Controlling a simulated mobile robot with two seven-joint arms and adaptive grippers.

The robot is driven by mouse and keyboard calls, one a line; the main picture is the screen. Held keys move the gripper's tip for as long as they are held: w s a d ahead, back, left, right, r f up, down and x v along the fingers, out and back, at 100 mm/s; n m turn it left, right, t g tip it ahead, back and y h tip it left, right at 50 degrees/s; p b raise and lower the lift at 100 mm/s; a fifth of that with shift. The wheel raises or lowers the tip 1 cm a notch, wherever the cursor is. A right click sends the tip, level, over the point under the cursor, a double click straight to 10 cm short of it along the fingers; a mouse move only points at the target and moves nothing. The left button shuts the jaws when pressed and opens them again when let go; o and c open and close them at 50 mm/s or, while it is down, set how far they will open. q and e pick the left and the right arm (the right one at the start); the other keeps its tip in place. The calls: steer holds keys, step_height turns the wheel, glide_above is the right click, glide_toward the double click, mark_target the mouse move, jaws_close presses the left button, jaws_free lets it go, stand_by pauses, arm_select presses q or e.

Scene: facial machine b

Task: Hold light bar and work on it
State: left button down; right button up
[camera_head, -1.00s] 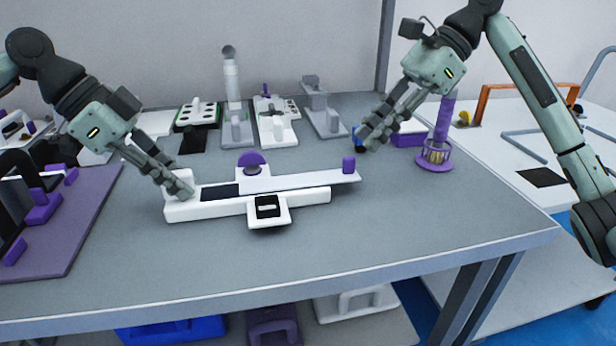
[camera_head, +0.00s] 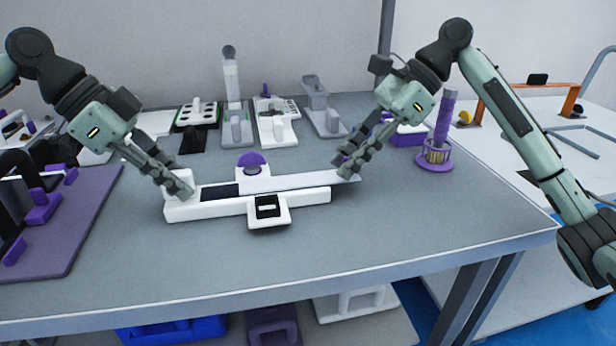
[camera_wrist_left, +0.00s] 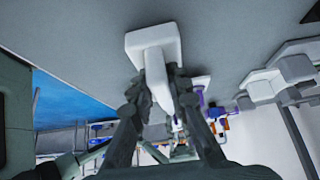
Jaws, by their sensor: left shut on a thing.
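The light bar (camera_head: 297,181), a long flat white strip, lies along the top of a white base (camera_head: 215,207). A purple half-round piece (camera_head: 251,159) stands at the bar's back edge. My left gripper (camera_head: 182,191) is shut on the raised white block (camera_head: 180,178) at the base's left end. In the left wrist view the same block (camera_wrist_left: 154,45) sits between the fingers of my left gripper (camera_wrist_left: 160,85).
A purple stand (camera_head: 437,155) is right of my right gripper. Several white and grey devices (camera_head: 276,128) line the back of the grey table (camera_head: 350,235). A purple board (camera_head: 75,225) lies at the left. The table's front is clear.

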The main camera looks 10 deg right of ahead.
jaws_close()
steer(key=shift+a, duration=0.1)
